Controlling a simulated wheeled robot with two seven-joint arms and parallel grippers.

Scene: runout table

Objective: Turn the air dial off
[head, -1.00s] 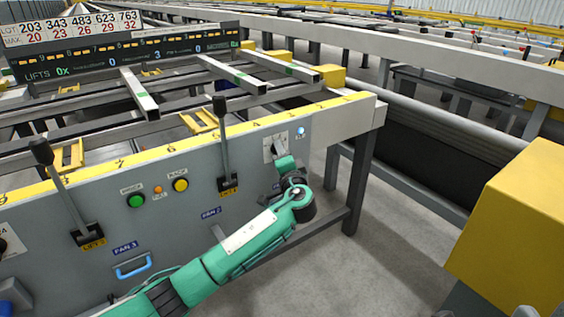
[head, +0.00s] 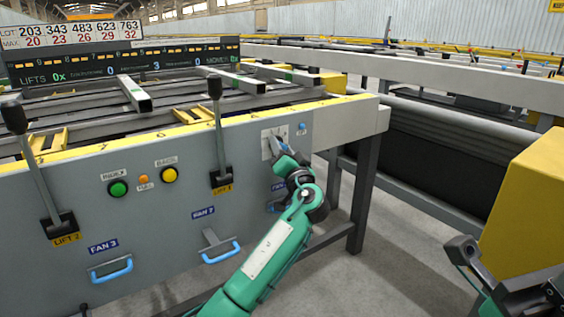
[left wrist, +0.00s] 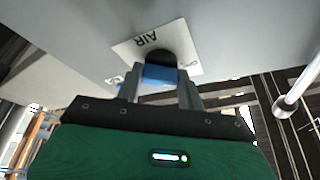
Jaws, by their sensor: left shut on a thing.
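The air dial is on the grey control panel's right end, with a white AIR plate (head: 266,145) behind it. In the left wrist view the plate (left wrist: 128,50) shows with the dark round dial base (left wrist: 155,57) and a blue part (left wrist: 160,75) of the dial between my fingers. My left gripper (head: 279,146) reaches the panel and is shut on the dial; it also shows in the left wrist view (left wrist: 160,88). In the head view the gripper hides most of the dial. Dark parts of my right arm show at the lower right, where jaw state is unclear.
The control panel (head: 150,215) carries two black lift levers, LIFT 2 (head: 30,160) and LIFT 1 (head: 218,135), a green button (head: 118,189), a yellow button (head: 169,175) and blue fan handles (head: 220,252). A yellow block (head: 530,205) stands right. Grey floor lies between.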

